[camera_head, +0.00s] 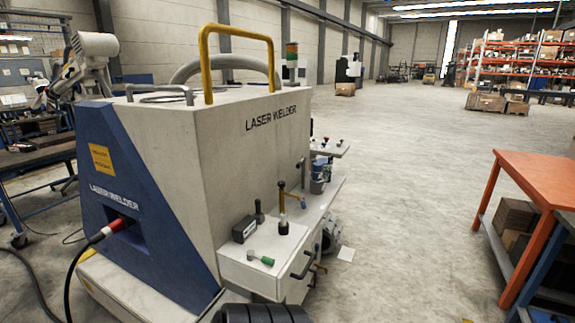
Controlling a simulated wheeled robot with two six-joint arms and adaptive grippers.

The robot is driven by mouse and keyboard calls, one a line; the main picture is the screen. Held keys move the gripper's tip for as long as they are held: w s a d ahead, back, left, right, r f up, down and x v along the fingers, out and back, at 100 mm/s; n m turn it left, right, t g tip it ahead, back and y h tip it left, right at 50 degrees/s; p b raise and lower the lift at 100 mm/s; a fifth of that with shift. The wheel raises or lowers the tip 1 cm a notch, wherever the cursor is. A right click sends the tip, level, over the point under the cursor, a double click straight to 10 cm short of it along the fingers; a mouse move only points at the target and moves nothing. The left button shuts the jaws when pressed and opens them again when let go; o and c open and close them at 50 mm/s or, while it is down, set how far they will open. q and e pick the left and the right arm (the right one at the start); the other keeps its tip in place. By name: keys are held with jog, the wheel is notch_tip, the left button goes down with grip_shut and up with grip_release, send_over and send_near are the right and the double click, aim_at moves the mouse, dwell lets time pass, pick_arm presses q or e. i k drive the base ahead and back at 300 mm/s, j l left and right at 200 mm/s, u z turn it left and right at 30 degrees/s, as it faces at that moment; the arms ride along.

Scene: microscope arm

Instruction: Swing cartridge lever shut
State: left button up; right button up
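A grey and blue laser welder (240,140) fills the left and middle of the head view. Its low front shelf (262,243) carries an upright black-handled lever (283,222) with a yellowish upper part, a short black knob (259,212), a small dark box (244,229) and a green-ended handle (262,259) lying low. A dark curved handle (304,264) is on the shelf's front side. None of these is clearly recognisable as the cartridge lever, so I cannot tell its position. Neither of my grippers is clearly visible.
A yellow hoop handle (240,32) rises from the welder's top. A cable with a red plug (112,227) enters its blue side. A black ribbed part (262,314) shows at the bottom edge. An orange table (545,178) stands at right, with clear floor (410,190) between.

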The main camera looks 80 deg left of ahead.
aim_at(297, 167)
jog(key=i+u, duration=0.2)
jog(key=u, duration=0.3)
jog(key=i+u, duration=0.15)
jog(key=u, duration=0.35)
jog(key=i+u, duration=0.2)
jog(key=u, duration=0.3)
jog(key=i+l+u, duration=0.15)
jog(key=u, duration=0.3)
jog(key=i+l+u, duration=0.15)
jog(key=u, duration=0.3)
jog(key=i+l+u, duration=0.2)
jog(key=u, duration=0.2)
jog(key=i+l+u, duration=0.3)
jog(key=u, duration=0.15)
jog(key=i+l+u, duration=0.1)
jog(key=l+u, duration=0.3)
jog(key=i+l+u, duration=0.1)
jog(key=l+u, duration=0.2)
jog(key=u, duration=0.15)
jog(key=l+u, duration=0.4)
